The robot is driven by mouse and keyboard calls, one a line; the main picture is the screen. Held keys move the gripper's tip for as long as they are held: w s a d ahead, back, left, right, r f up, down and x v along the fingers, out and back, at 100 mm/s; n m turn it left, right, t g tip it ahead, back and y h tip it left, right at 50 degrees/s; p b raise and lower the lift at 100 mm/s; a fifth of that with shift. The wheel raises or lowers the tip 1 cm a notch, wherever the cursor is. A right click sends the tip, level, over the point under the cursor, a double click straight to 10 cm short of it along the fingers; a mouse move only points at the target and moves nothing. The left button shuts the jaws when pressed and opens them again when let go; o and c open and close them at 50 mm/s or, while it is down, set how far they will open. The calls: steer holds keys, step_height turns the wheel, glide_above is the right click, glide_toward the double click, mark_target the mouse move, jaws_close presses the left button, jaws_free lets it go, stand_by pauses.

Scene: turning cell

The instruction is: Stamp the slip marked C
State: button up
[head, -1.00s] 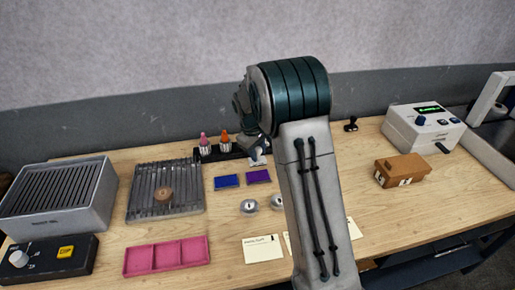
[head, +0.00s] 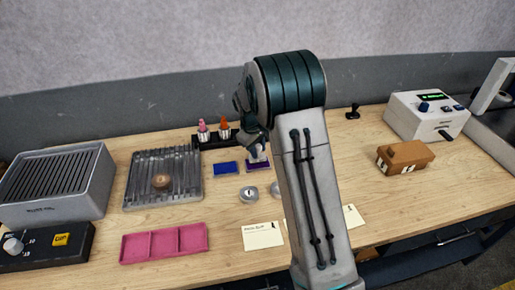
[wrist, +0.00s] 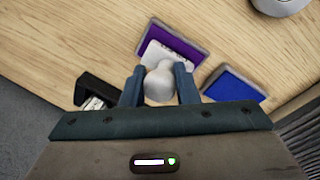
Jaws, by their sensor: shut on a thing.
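My gripper (wrist: 159,88) is shut on a stamp (wrist: 160,82) with a white rounded handle and a pale base. In the wrist view the stamp's base covers part of the purple ink pad (wrist: 183,45); I cannot tell whether it touches. In the head view my gripper is mostly hidden behind my arm, and the purple pad (head: 264,167) shows just under it. A blue ink pad (head: 224,168) lies to the left. A cream slip (head: 263,235) lies in front, and another slip (head: 352,217) shows right of my arm. Their letters are too small to read.
A black rack (head: 207,143) with pink and orange stamps stands behind the pads. A round metal tin (head: 248,194) sits before them. A ribbed metal tray (head: 140,191) and pink tray (head: 136,247) are left. A brown block (head: 412,158) and black stamp (head: 353,111) are right.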

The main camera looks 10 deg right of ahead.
steer(key=shift+s+f+b, duration=0.1)
steer(key=shift+f+b, duration=0.4)
steer(key=shift+f, duration=0.05)
stand_by(1.8)
steer(key=shift+r+p, duration=2.1)
steer(key=shift+r, duration=1.5)
steer(key=shift+a+f, duration=0.1)
